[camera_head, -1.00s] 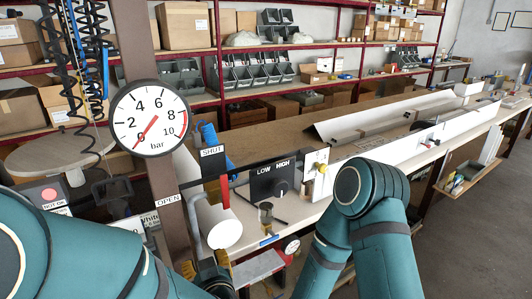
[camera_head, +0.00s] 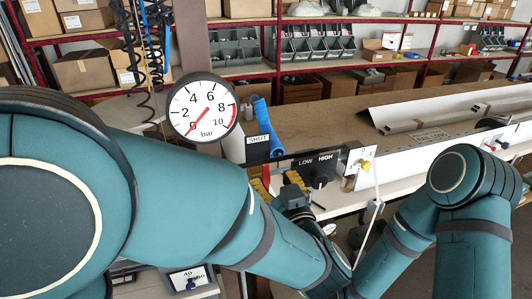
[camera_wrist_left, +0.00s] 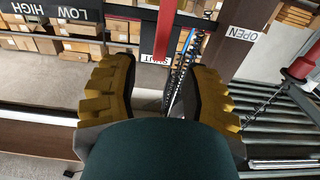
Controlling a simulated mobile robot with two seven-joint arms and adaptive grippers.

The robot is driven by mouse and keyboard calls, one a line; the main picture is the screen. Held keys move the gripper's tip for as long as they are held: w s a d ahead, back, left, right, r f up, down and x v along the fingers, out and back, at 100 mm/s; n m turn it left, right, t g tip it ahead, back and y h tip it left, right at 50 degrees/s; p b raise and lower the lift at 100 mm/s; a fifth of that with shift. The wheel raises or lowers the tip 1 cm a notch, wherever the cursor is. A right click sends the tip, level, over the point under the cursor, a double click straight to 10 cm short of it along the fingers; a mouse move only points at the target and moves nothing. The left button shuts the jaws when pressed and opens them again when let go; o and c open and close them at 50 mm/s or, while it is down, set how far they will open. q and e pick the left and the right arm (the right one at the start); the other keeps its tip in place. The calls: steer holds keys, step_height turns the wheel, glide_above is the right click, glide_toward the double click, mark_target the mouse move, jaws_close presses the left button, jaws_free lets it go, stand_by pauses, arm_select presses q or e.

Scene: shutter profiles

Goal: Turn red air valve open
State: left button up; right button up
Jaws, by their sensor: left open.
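The red valve handle (camera_wrist_left: 165,32) shows in the left wrist view as a flat red bar, with its end at the SHUT label (camera_wrist_left: 155,60). The OPEN label (camera_wrist_left: 241,34) is on the brown post to its right. My left gripper (camera_wrist_left: 164,75) is open, its yellow-padded fingers on either side of the handle's line; no contact shows. My right gripper is out of view.
A long bench (camera_head: 330,120) with white profiles runs behind. Shelves with boxes and bins fill the back.

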mark_target(266, 169)
arm_select(q)
steer(key=shift+x, duration=2.75)
jaws_close()
